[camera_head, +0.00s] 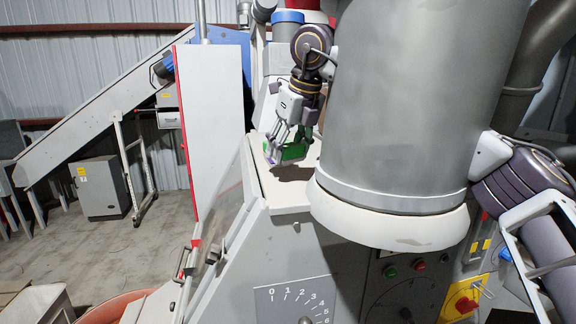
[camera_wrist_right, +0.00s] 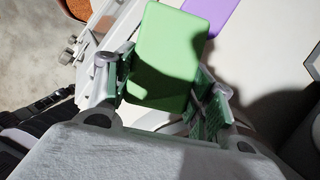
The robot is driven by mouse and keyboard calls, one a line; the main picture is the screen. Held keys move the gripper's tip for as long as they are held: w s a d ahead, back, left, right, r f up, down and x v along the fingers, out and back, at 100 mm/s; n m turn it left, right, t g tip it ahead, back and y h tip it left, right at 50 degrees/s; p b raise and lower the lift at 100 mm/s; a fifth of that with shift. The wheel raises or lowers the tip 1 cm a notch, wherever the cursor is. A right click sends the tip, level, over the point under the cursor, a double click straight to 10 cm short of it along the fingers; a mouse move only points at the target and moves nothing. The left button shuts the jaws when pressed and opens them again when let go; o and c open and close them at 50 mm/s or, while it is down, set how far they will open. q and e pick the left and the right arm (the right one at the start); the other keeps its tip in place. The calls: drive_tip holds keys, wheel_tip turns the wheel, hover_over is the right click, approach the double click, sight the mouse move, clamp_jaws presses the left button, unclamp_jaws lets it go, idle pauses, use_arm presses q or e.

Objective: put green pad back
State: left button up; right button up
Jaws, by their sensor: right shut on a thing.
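The green pad (camera_wrist_right: 166,60) is a flat, bright green block. It sits between the two fingers of my right gripper (camera_wrist_right: 160,88), which is shut on it, and its far end sticks out past the fingertips in the right wrist view. In the head view the green pad (camera_head: 294,152) shows at the fingers of my right gripper (camera_head: 285,154), just over the light top of the grey machine. I cannot tell whether the pad touches that top. A purple flat piece (camera_wrist_right: 208,14) lies on the pale surface just beyond the pad. My left gripper is not in view.
A large grey cylinder (camera_head: 415,100) with a pale bottom rim stands close to the right of the gripper. The machine's light top (camera_head: 283,192) has some bare room in front of the gripper. A white upright panel (camera_head: 212,125) stands to the left.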

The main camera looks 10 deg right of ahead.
sight(288, 180)
drive_tip(key=shift+f, duration=0.45)
drive_tip(key=shift+f+p, duration=0.45)
drive_tip(key=shift+f, duration=1.4)
drive_tip(key=shift+f+b, duration=0.45)
